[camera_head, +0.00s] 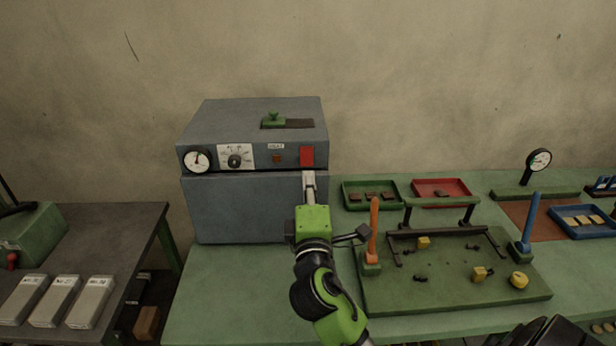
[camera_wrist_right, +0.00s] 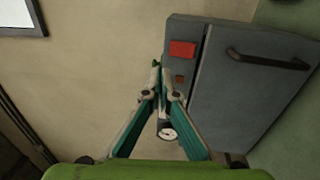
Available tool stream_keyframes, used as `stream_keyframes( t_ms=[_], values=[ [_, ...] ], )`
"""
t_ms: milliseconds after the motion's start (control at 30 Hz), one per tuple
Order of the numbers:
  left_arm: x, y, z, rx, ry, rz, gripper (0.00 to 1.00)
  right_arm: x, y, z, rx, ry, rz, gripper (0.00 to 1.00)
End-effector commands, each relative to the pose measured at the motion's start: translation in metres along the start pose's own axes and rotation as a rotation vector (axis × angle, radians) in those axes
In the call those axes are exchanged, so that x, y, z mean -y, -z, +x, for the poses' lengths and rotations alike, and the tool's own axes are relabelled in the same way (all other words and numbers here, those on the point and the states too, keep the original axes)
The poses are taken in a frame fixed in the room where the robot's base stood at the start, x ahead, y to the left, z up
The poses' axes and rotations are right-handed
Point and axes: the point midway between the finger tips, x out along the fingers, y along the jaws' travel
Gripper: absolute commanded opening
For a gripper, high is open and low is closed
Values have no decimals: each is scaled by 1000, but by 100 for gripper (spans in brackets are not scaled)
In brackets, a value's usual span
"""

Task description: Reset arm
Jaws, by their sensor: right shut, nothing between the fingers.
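My right gripper (camera_head: 309,178) reaches up in front of the grey heater box (camera_head: 240,207), near its right front edge and just below the red switch (camera_head: 307,156). Its slim fingers are closed together, with nothing between them. In the right wrist view the fingertips (camera_wrist_right: 160,66) meet beside the red switch (camera_wrist_right: 182,49) of the box (camera_wrist_right: 235,100). Whether they touch the box I cannot tell. My left gripper is not in view.
A green board (camera_head: 450,288) with an orange post (camera_head: 374,225) and a blue post (camera_head: 531,222) lies right of my arm. Green (camera_head: 346,204) and red (camera_head: 466,183) trays stand behind it. Grey blocks (camera_head: 55,301) lie on the left table.

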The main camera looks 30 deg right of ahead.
Motion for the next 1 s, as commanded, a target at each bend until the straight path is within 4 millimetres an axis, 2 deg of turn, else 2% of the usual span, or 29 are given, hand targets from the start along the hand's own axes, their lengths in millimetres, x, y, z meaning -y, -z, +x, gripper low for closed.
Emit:
stream_keyframes(
  t_ms=[100, 267, 767, 867, 967, 1000],
  values=[
    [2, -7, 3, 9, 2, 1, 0, -2, -1, -10, 1, 1, 0, 0],
    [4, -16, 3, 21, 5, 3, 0, -4, -1, -14, 2, 0, -1, 0],
    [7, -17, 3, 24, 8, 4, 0, -1, -1, -14, 2, 8, 6, 0],
    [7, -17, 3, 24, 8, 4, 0, 19, -5, -21, 5, 75, 64, 0],
    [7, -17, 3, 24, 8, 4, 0, 65, -13, -41, 24, 233, 197, 0],
    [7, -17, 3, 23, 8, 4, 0, 88, -16, -54, 38, 318, 265, 0]
  ],
)
